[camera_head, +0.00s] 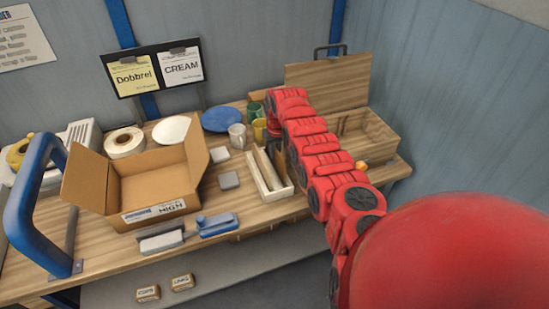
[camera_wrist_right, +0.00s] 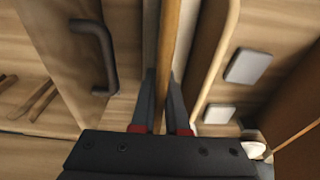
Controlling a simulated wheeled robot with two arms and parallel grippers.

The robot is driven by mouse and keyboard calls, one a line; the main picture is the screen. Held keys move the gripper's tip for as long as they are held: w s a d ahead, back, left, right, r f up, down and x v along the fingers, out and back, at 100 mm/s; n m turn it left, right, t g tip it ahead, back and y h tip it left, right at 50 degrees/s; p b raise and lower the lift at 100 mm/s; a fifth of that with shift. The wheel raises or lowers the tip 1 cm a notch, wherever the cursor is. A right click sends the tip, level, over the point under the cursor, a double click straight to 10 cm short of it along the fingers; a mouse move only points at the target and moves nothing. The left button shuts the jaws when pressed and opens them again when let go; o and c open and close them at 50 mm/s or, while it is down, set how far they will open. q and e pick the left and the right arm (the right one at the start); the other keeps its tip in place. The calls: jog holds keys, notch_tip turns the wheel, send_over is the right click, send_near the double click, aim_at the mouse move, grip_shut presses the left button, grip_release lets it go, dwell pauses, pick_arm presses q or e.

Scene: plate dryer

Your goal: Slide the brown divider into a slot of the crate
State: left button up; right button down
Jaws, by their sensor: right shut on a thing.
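In the right wrist view my right gripper (camera_wrist_right: 160,84) is shut on a thin brown divider (camera_wrist_right: 171,40), seen nearly edge-on between the two dark fingers. I cannot tell whether one of these is the held divider. An open wooden crate (camera_head: 372,143) stands at the right end of the table, its inside partly visible. My right arm hides most of its gripper in the head view. The divider's lower end and any slots cannot be made out. My left gripper is not in view.
A cardboard box (camera_head: 161,211) with open flaps stands left of the tray, grey pads (camera_head: 229,180) between them. Mugs (camera_head: 237,136) and a blue plate (camera_head: 221,119) are behind. A wooden panel with a black handle (camera_head: 330,48) stands behind the crate.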

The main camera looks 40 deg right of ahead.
notch_tip(320, 180, up, 7)
jog(key=shift+b, duration=1.25)
notch_tip(320, 180, up, 7)
jog(key=shift+r, duration=0.2)
